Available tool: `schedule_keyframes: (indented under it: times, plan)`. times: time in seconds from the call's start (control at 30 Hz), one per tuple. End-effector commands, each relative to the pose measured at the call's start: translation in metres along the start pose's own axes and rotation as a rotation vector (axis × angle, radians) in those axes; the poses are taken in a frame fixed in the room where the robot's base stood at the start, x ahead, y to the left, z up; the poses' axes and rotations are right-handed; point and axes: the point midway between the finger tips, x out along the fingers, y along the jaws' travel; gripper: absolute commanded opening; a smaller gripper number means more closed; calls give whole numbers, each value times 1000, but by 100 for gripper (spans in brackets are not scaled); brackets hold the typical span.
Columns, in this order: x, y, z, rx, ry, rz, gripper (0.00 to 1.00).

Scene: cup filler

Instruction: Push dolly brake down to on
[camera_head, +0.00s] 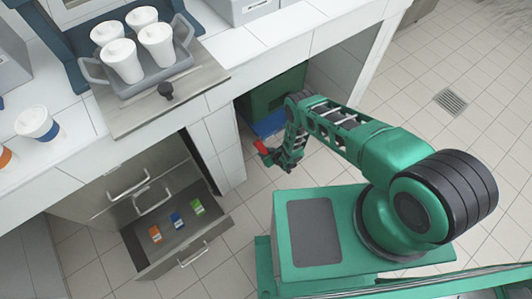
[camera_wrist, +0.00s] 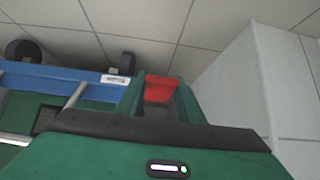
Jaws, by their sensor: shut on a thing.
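The blue dolly (camera_head: 268,125) stands on the floor under the counter, with a green box (camera_head: 275,95) on it. In the wrist view the dolly (camera_wrist: 60,78) shows its blue edge, dark wheels and a small white label. The red brake lever (camera_wrist: 160,88) is between my gripper's (camera_wrist: 159,84) two green fingers. In the head view the red lever (camera_head: 261,146) shows at the tip of my gripper (camera_head: 268,153), beside the dolly's front. My gripper is shut on the lever. The lever's lower part and pivot are hidden.
A white cabinet wall (camera_wrist: 240,80) stands close to the right in the wrist view. An open drawer (camera_head: 165,240) with several coloured packs juts out at the left. A tray (camera_head: 140,85) of cups stands on the counter. Tiled floor (camera_head: 440,70) is clear at the right.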

Motion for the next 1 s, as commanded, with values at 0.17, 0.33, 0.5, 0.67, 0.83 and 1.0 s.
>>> schedule_keyframes:
  times: [0.17, 0.33, 0.5, 0.67, 0.83, 1.0]
  plan:
    - [0, 0, -1, 1, 2, 0, 53]
    - [0, 0, -1, 1, 1, 0, 53]
    - [-4, 0, 0, 1, 0, 0, 53]
    - [-19, 0, -1, 1, -2, 0, 53]
    - [-46, 0, 0, 1, -3, -1, 53]
    - [-73, 0, 0, 1, -2, -1, 53]
